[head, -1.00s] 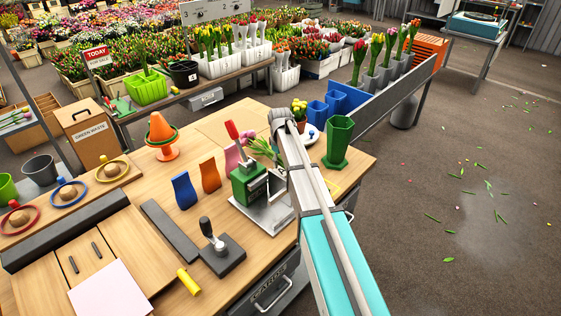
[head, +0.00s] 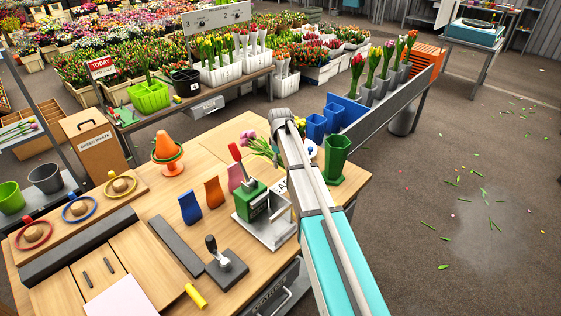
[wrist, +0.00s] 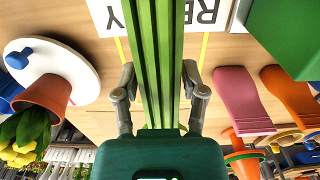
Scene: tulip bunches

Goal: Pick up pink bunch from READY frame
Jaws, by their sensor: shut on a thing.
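The pink bunch shows in the head view as pink-purple blooms (head: 248,135) with green leaves to the left of my arm's end. Its thick green stems (wrist: 158,35) run between my gripper's fingers (wrist: 159,80) in the wrist view. My gripper is shut on these stems; the blooms are out of the wrist view. My arm hides the gripper in the head view. The READY sign (wrist: 205,14) lies behind the stems, upside down in the wrist view, with its middle letters covered. Yellow frame lines (wrist: 204,50) run beside it. Clearance above the table is unclear.
A green press (head: 250,200) stands left of my arm, and a green vase (head: 337,158) to its right. Pink (wrist: 242,98) and orange (wrist: 289,95) sleeves stand nearby. A terracotta pot of yellow tulips (wrist: 45,103) is on the other side.

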